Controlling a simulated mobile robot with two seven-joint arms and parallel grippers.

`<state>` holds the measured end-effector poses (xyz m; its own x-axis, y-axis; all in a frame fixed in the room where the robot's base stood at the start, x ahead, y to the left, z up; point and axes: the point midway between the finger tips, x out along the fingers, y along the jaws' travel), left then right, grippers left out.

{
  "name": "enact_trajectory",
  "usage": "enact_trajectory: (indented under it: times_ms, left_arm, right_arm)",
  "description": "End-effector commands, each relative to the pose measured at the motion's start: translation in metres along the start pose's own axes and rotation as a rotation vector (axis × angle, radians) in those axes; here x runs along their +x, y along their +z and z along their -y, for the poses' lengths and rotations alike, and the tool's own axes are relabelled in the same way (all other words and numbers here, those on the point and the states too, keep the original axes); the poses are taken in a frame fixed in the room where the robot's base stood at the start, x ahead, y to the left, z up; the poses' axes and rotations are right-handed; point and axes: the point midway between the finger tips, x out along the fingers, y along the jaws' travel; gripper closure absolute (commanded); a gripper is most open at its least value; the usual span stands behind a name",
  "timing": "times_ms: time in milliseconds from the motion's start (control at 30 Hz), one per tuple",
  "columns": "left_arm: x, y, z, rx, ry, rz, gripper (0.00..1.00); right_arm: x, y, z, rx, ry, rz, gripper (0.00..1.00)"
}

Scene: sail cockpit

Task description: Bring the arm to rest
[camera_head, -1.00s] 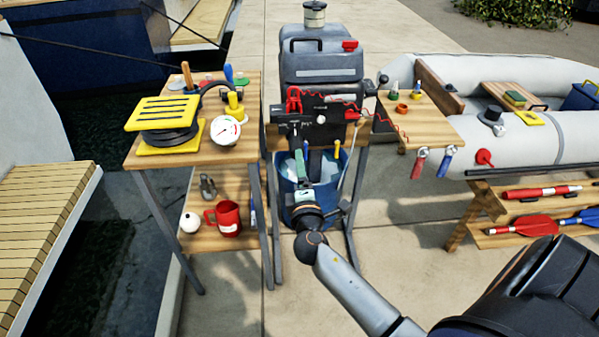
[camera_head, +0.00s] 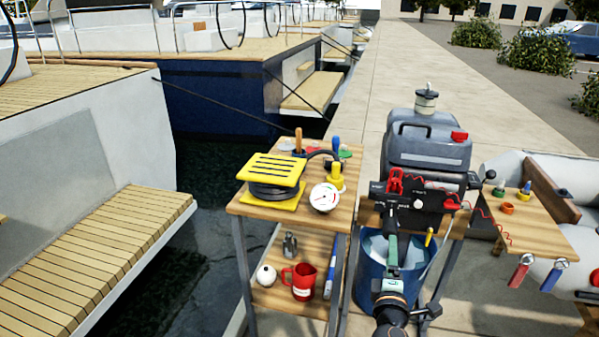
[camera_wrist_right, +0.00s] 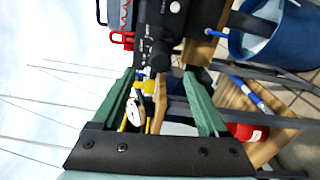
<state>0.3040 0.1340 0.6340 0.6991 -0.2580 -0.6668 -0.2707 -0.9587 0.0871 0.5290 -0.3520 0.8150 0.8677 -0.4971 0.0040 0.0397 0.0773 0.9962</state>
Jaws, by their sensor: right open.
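My right gripper (camera_head: 391,240) is in front of the black outboard motor (camera_head: 425,208), with its arm coming up from the bottom of the head view. In the right wrist view its two green fingers (camera_wrist_right: 160,80) stand apart with nothing held between them. The motor's black body shows beyond the fingertips in that view; I cannot tell the exact gap. The red clip (camera_head: 395,181) with a red cord sits on the motor. My left gripper is not in view.
The wooden stand (camera_head: 248,207) at left carries a yellow foot pump (camera_head: 272,178) and a gauge (camera_head: 325,197). A red mug (camera_head: 302,281) is on its lower shelf. A blue bucket (camera_head: 370,270) is below the motor. A side table (camera_head: 535,240) is right. Water lies left.

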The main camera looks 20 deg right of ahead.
Motion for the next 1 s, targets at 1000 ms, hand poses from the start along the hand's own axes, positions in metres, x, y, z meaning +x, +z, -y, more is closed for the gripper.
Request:
enact_trajectory:
  times_ms: [1000]
  left_arm:
    - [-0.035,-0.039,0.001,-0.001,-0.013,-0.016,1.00]
  right_arm:
    - [-0.305,-0.078,0.130,1.282,-1.146,-0.073,0.23]
